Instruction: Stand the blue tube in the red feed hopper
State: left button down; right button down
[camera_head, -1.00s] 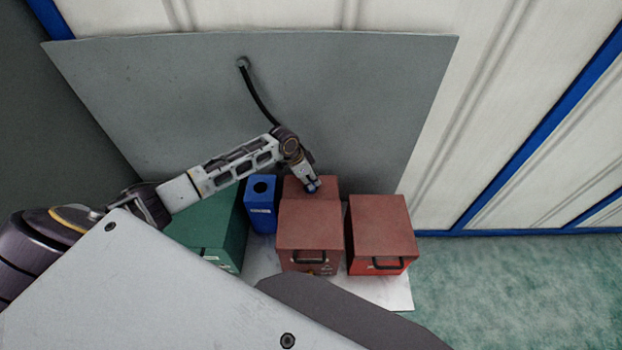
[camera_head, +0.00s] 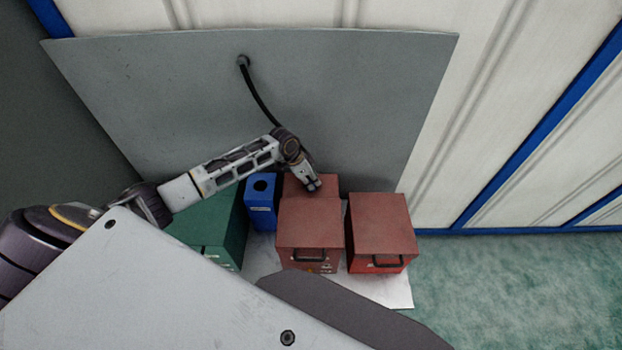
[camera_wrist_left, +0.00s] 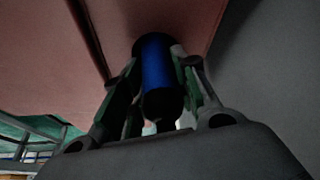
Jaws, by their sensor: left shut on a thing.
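The blue tube (camera_wrist_left: 157,65) is between the fingers of my left gripper (camera_wrist_left: 152,95) in the left wrist view, its far end against a dark round patch on a red surface. In the head view my left gripper (camera_head: 314,187) is over the low rear part of the middle red box, which looks like the red feed hopper (camera_head: 325,182). The hopper's opening is hidden there by the gripper, and the tube hardly shows. How deep the tube sits I cannot tell. My right gripper is out of view.
A blue box (camera_head: 263,216) with a round hole and a green box (camera_head: 224,235) stand left of the hopper. A second red box (camera_head: 381,225) with a black handle stands to its right. A grey panel (camera_head: 350,100) with a black cable rises behind.

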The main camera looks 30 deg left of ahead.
pick_arm(q)
jog(key=c, duration=1)
grip_release()
jog(key=shift+v, duration=6.05)
jog(key=shift+f, duration=0.1)
